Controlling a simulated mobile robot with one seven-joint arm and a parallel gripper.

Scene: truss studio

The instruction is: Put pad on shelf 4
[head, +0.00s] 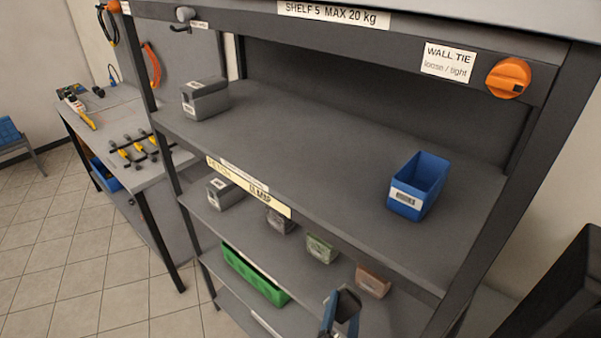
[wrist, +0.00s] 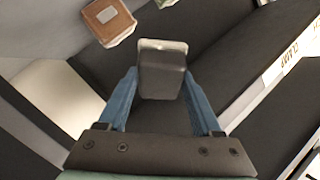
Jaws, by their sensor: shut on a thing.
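My gripper (head: 342,312) is low at the front right of the shelf rack in the head view. In the wrist view its two blue fingers (wrist: 162,92) are shut on a dark grey block with a lighter end face, which looks like the pad (wrist: 162,68). In the head view the pad is a dark shape between the fingers, partly hidden. The shelf board under the "SHELF 5" beam (head: 300,135) carries a grey box at left and a blue bin at right, with bare room between. Its front label is hard to read, so I cannot confirm which board is shelf 4.
The blue bin (head: 418,186) and grey box (head: 204,98) stand on that board. The board below holds another grey box (head: 226,192), a dark block (head: 281,222), a green block (head: 321,249) and a brown block (head: 373,282). A green crate (head: 253,275) sits lower. Rack posts flank the shelves.

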